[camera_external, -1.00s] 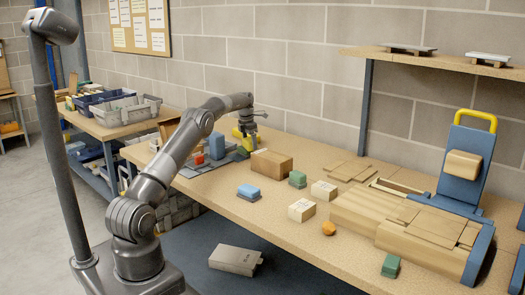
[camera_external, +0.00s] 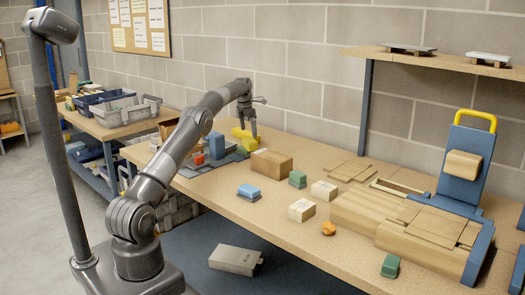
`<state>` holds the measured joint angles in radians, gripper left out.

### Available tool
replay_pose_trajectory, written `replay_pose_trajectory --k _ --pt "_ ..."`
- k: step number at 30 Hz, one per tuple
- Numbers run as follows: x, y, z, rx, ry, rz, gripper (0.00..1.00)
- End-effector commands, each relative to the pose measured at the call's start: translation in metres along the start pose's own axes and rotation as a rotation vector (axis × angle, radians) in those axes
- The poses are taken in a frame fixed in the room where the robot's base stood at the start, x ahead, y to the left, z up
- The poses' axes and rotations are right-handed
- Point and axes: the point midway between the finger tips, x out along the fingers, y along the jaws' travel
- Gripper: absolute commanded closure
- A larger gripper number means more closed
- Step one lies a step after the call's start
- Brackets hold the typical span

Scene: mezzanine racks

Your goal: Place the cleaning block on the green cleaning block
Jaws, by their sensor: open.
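My gripper (camera_external: 254,115) is open, above the far left part of the long workbench, near the wall. A yellow block-like thing (camera_external: 242,135) is just below it and to its left; I cannot tell whether a finger touches it. A small green block (camera_external: 297,179) stands on the bench right of the cardboard-brown box. Another green block (camera_external: 390,266) lies near the front edge at the right. A low green piece (camera_external: 242,151) shows in part below the yellow thing. I cannot tell which of these is the cleaning block or the green cleaning block.
A brown box (camera_external: 272,163) stands right of my gripper and a tall blue block (camera_external: 217,146) left of it. A light blue block (camera_external: 249,192), pale boxes (camera_external: 301,210) and an orange lump (camera_external: 328,228) lie on the bench. Wooden boards (camera_external: 400,220) fill the right side.

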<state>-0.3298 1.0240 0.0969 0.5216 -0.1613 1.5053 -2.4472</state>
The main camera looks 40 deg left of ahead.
Motion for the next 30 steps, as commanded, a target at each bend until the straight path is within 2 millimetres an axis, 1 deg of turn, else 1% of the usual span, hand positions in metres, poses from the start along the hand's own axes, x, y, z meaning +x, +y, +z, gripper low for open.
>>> replay_pose_trajectory --k 3,8,10,11,14,17,21,23,24,26,30 --pt "-0.008 0.0 0.0 0.0 0.001 0.0 0.0" --pt "-0.011 0.0 0.0 0.001 0.001 -0.001 0.0" --pt "-0.015 -0.002 0.0 0.014 -0.001 0.001 0.0" --pt "-0.018 -0.004 0.0 0.025 -0.004 0.002 0.0" --pt "-0.037 -0.014 -0.001 0.101 -0.013 0.009 0.0" --pt "-0.066 -0.032 -0.003 0.229 -0.028 0.022 0.0" --pt "-0.106 -0.063 -0.013 0.442 -0.047 0.046 0.0" --pt "-0.122 -0.077 -0.02 0.532 -0.055 0.056 0.0" --pt "-0.132 -0.087 -0.025 0.593 -0.06 0.065 0.0" --pt "-0.147 -0.103 -0.032 0.686 -0.067 0.077 0.0" --pt "-0.176 -0.139 -0.056 0.903 -0.077 0.109 0.0"
